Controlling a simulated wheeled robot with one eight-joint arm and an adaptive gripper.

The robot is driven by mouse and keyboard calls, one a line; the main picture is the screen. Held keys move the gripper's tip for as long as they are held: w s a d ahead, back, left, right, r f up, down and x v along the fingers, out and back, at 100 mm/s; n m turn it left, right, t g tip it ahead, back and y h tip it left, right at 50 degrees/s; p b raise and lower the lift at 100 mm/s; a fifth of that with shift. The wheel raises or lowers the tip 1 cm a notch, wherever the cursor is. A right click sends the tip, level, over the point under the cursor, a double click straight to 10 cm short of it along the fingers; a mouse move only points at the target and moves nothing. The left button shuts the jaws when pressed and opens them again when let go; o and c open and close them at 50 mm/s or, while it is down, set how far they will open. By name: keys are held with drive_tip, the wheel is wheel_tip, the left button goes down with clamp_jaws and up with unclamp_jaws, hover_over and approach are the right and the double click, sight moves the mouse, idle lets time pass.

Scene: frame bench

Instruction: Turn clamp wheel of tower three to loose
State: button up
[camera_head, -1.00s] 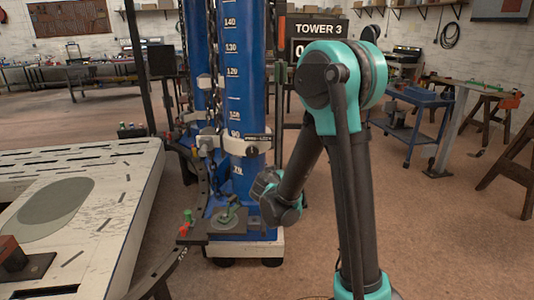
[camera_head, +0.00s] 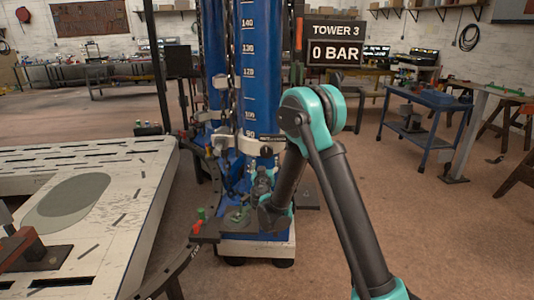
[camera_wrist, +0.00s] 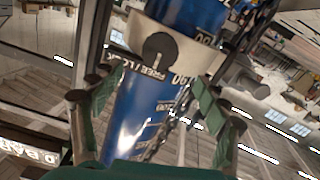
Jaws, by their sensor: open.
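The blue tower (camera_head: 257,70) with a height scale stands behind my arm, with a TOWER 3 sign (camera_head: 334,41) reading 0 BAR beside it. A pale clamp collar (camera_head: 235,142) wraps the tower and carries a dark round knob (camera_head: 266,152). In the wrist view, the knob (camera_wrist: 160,48) shows lettering that seems to read FREE and LOCK. My gripper (camera_wrist: 150,100) is open and empty, its fingers either side of the tower, with the knob ahead and apart from them. In the head view, my gripper (camera_head: 263,180) is low before the tower, partly hidden by my arm.
A curved dark rail (camera_head: 208,232) with red and green knobs runs at the left, beside a slotted white table (camera_head: 125,180). Chains hang along the tower. Floor at the right is clear before a blue cart (camera_head: 427,125).

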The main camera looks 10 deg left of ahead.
sight(266, 152)
drive_tip(key=w, duration=1.1)
drive_tip(key=shift+w+a, duration=0.1)
drive_tip(key=shift+a, duration=0.3)
drive_tip(key=c, duration=1.2)
